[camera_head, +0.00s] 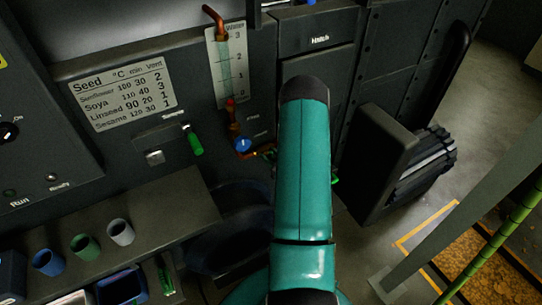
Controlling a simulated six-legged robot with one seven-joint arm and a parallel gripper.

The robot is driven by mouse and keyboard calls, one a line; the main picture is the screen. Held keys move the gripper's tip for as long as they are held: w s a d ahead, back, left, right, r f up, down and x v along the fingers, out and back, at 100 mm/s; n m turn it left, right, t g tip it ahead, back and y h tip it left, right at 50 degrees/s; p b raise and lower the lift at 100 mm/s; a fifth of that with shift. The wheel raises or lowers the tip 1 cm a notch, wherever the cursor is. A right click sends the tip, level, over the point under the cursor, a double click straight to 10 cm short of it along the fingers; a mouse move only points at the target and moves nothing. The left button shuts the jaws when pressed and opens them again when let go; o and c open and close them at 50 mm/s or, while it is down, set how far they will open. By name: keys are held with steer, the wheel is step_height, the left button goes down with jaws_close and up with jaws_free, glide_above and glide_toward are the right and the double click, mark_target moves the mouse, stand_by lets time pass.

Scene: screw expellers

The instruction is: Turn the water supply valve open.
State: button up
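A small round blue knob (242,145) sits on copper pipework below the water gauge (224,70), just left of my teal arm. It looks like the water supply valve, but the small labels beside it are too blurred to read. The upright gauge has a glass tube and a scale marked Water, with a red and copper fitting (231,112) at its foot. Whether the knob is open or closed cannot be told. My arm rises through the middle and hides part of the pipework and panel. My gripper is not visible.
A green-handled lever (194,142) is left of the gauge, near the Seed table (123,92). A dark hatch box (378,165) juts out at right. Below left, a shelf (160,213) carries several coloured cups. Green metal (335,180) shows beside my arm.

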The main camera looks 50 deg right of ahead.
jaws_close()
steer(key=shift+n, duration=0.3)
steer(key=n+g+h, duration=0.1)
steer(key=n, duration=0.3)
steer(key=a+f+n+g+h, duration=0.1)
steer(key=n, duration=0.4)
steer(key=a+f+n+g+h, duration=0.1)
steer(key=n, duration=0.4)
steer(key=shift+w+f+g+h, duration=0.15)
steer(key=shift+w+g+h, duration=0.15)
steer(key=shift+g, duration=0.1)
steer(key=shift+s+n, duration=0.1)
steer(key=shift+n, duration=0.2)
stand_by(0.4)
